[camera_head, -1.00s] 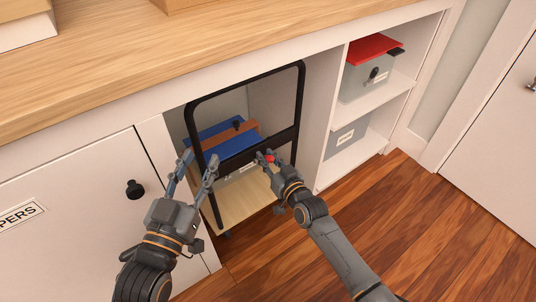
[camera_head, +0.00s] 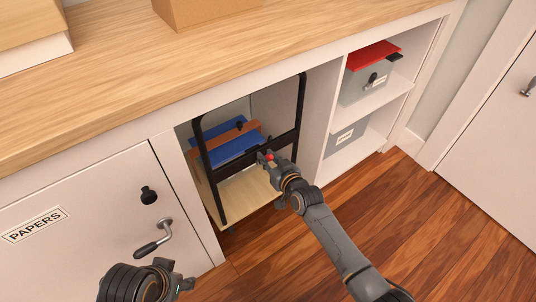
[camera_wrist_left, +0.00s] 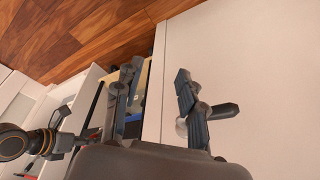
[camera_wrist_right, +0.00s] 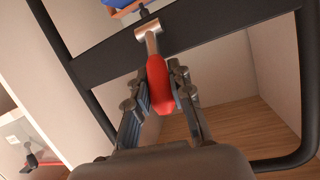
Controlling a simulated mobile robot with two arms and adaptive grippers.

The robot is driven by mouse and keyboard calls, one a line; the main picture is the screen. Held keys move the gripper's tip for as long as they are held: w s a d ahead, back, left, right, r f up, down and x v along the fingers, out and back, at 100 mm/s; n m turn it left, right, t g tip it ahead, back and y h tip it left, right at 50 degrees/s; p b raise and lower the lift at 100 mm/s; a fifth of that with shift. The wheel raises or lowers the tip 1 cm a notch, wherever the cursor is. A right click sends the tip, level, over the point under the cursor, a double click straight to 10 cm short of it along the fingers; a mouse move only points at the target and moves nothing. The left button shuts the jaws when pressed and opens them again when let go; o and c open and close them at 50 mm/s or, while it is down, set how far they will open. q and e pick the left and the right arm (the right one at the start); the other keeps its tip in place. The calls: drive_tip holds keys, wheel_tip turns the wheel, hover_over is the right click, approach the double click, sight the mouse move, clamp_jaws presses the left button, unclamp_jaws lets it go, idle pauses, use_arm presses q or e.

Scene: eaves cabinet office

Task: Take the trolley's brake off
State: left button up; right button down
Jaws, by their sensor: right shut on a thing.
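The trolley stands in the open bay under the worktop; its black tube frame (camera_head: 301,105) and wooden deck (camera_head: 243,195) show in the head view. A red brake lever (camera_wrist_right: 160,85) on a metal stem sits on the frame's black crossbar (camera_wrist_right: 210,25) in the right wrist view. My right gripper (camera_head: 265,158) is shut on this red lever, its fingers on either side of it. My left gripper (camera_wrist_left: 155,85) is open and empty near the cabinet door; its fingers are out of sight in the head view.
The PAPERS door (camera_head: 85,215) at left has a black knob (camera_head: 148,195) and a lever handle (camera_head: 153,240). Blue and brown files (camera_head: 222,138) lie on the trolley. The wooden floor (camera_head: 430,225) in front is clear.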

drive_tip(key=shift+w+a+r+g+p, duration=0.15)
drive_tip(key=shift+r+g+p, duration=0.15)
drive_tip(key=shift+p, duration=0.45)
drive_tip(key=p, duration=0.1)
drive_tip(key=h+p, duration=0.1)
drive_tip(key=p, duration=0.1)
drive_tip(key=shift+w+a+r+g, duration=0.2)
drive_tip(key=shift+w+g, duration=0.1)
drive_tip(key=shift+g, duration=0.1)
drive_tip(key=p, duration=0.1)
drive_tip(key=g+p, duration=0.1)
drive_tip(key=shift+w+a+h+p, duration=0.1)
drive_tip(key=shift+w+h+p, duration=0.15)
drive_tip(key=shift+h+p, duration=0.1)
use_arm(q)
wheel_tip(320, 180, down, 20)
drive_tip(key=s+g, duration=0.1)
drive_tip(key=s, duration=0.1)
drive_tip(key=shift+a+f, duration=0.2)
drive_tip(key=shift+f, duration=0.05)
use_arm(e)
drive_tip(key=c, duration=1.2)
unclamp_jaws()
drive_tip(key=shift+w+a, duration=0.1)
drive_tip(key=shift+o, duration=0.2)
